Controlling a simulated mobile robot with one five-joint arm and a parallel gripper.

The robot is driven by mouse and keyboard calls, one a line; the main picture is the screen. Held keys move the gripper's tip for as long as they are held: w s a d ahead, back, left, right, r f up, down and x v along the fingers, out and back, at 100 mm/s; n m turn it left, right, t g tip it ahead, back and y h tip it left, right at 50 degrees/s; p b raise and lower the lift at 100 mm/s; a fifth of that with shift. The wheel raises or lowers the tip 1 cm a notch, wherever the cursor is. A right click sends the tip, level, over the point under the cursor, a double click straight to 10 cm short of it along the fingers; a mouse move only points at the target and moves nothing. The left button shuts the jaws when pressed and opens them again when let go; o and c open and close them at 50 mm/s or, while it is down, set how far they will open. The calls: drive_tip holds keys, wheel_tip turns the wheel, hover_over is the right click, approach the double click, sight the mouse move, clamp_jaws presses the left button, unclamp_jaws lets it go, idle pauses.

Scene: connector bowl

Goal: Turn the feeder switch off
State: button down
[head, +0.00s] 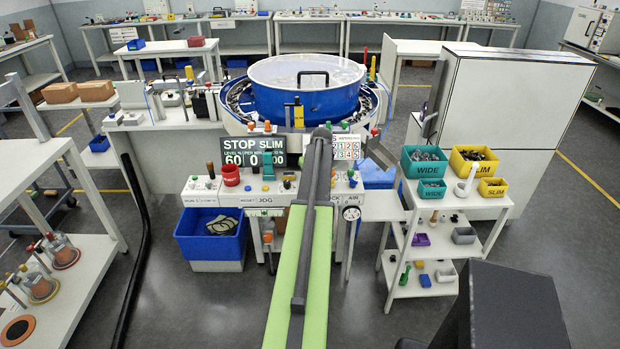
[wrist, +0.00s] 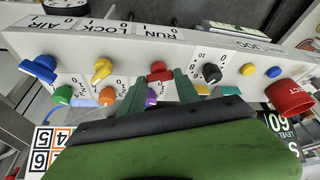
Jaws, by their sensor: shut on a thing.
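The control panel (wrist: 125,50) fills the wrist view, upside down, with AIR, LOCK, RUN and JOG labels. My gripper (wrist: 162,78) has its two green fingers closed on either side of a red switch knob (wrist: 160,68) near the RUN label. The knob's pointer is partly hidden, so I cannot tell its setting. No readable label names the feeder switch. In the head view the panel (head: 202,186) stands in front of the blue bowl feeder (head: 307,95); my arm hides the middle of the panel and my fingers. The display (head: 252,151) reads STOP SLIM.
Near my fingers are a yellow knob (wrist: 102,70), a black knob (wrist: 211,73), an orange knob (wrist: 107,96) and a purple knob (wrist: 151,97). A red cup-shaped part (wrist: 290,97) juts out at right. A bin cart (head: 447,205) stands right of the panel.

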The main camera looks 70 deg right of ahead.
drive_tip(key=n, duration=0.2)
drive_tip(key=n+t+y, duration=0.1)
drive_tip(key=n, duration=0.1)
drive_tip(key=shift+d+n, duration=0.2)
drive_tip(key=shift+n, duration=0.1)
drive_tip(key=shift+y, duration=0.3)
drive_tip(key=c, duration=0.9)
unclamp_jaws()
drive_tip(key=shift+s+r, duration=0.1)
drive_tip(key=p+v, duration=1.6)
drive_tip(key=v, duration=0.1)
drive_tip(key=shift+r, duration=0.15)
